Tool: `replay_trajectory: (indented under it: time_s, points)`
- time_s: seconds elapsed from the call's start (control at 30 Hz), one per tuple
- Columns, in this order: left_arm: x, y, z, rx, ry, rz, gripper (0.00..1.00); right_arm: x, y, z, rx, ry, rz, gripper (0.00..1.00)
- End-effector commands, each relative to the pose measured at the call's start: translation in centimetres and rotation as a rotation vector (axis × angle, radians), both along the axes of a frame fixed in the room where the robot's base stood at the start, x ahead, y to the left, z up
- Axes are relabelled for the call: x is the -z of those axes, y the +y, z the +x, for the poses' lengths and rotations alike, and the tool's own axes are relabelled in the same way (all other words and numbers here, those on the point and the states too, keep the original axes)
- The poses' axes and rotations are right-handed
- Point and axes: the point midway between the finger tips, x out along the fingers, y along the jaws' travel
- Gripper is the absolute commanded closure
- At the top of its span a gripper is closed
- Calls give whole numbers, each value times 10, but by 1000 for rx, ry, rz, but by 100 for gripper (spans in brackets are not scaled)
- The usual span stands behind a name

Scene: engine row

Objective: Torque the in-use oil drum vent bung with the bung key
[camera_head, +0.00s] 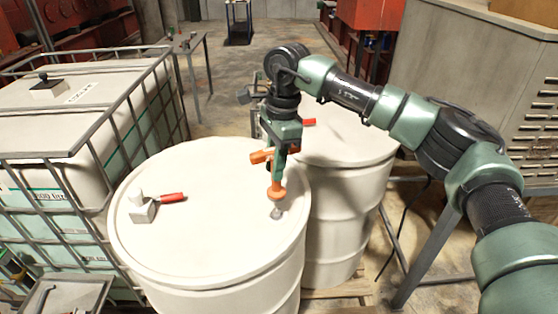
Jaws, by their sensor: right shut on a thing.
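A white drum (190,240) stands in the centre foreground. A small grey metal fitting, apparently the vent bung (276,213), sits near the right side of its lid. My right gripper (277,151) hangs above that side of the lid, shut on an orange key (276,188). The key is roughly upright, its flared lower end right at the bung; whether it is seated cannot be told. A tap with a red handle (172,197) sits on the lid's left part. My left gripper is not in view.
A second white drum (345,145) stands behind right, with a red-handled item (308,122) on it. A caged white tank (85,100) is close on the left. A grey vented cabinet (480,70) stands right. The lid's middle is clear.

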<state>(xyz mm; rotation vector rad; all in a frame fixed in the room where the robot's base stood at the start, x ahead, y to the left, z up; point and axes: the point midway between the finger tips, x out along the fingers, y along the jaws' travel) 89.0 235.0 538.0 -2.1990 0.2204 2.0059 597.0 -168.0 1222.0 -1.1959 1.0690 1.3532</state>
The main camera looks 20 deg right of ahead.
Motion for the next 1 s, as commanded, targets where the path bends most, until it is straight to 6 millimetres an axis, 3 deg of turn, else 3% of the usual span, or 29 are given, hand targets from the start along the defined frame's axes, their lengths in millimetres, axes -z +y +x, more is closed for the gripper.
replay_trajectory:
  time_s: [0.37,1.0]
  points:
    - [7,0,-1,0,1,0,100,6,0,1,1,-3,2,100]
    - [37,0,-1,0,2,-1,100,47,0,1,1,-3,2,100]
